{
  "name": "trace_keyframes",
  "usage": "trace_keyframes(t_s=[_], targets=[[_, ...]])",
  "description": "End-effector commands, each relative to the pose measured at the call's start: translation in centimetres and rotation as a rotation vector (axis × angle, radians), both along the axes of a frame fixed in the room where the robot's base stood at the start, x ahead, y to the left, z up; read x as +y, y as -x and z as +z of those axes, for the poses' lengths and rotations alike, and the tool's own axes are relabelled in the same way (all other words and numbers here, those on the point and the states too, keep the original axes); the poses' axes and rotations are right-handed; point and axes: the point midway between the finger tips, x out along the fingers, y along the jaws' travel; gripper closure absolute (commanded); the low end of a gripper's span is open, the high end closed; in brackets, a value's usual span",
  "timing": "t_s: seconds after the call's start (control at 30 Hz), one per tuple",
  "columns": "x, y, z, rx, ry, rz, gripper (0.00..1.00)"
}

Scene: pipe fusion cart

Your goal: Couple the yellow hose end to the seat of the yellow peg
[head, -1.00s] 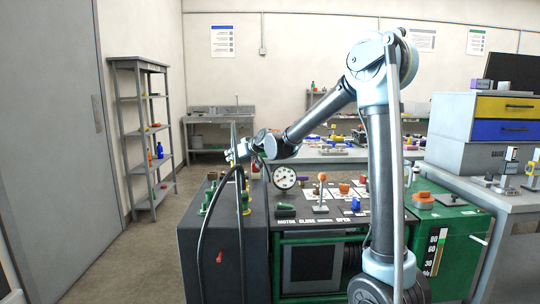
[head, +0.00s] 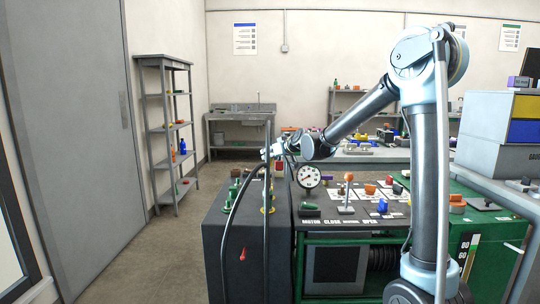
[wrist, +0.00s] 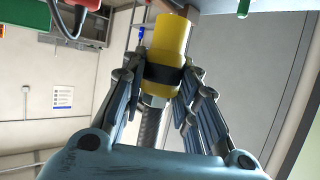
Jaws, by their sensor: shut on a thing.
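The yellow hose end (wrist: 172,42), a yellow cylinder with a black band, is between the fingers of my gripper (wrist: 165,80) in the wrist view. My gripper is shut on it, and a dark braided hose (wrist: 150,125) runs back from it. In the head view my gripper (head: 270,152) is above the dark cabinet (head: 228,262), with dark hose (head: 266,235) crossing the cabinet's front. A small yellow part (head: 269,210) shows on the cabinet top below my gripper, partly hidden by the hose. I cannot tell whether it is the yellow peg's seat.
A round gauge (head: 309,176) and a lever with an orange knob (head: 348,177) stand on the panel to the right. A grey shelf (head: 165,130) is at left; the floor before it is clear.

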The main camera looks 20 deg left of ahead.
Motion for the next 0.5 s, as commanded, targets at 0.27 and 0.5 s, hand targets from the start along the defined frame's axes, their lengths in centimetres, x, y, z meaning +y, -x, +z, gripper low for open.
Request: trace_keyframes(t_s=[0.27,0.5], targets=[[0.0,0.0,-2.2,0.000,0.000,0.000,1.00],[-0.1,0.0,-3.9,-0.001,-0.001,0.000,1.00]])
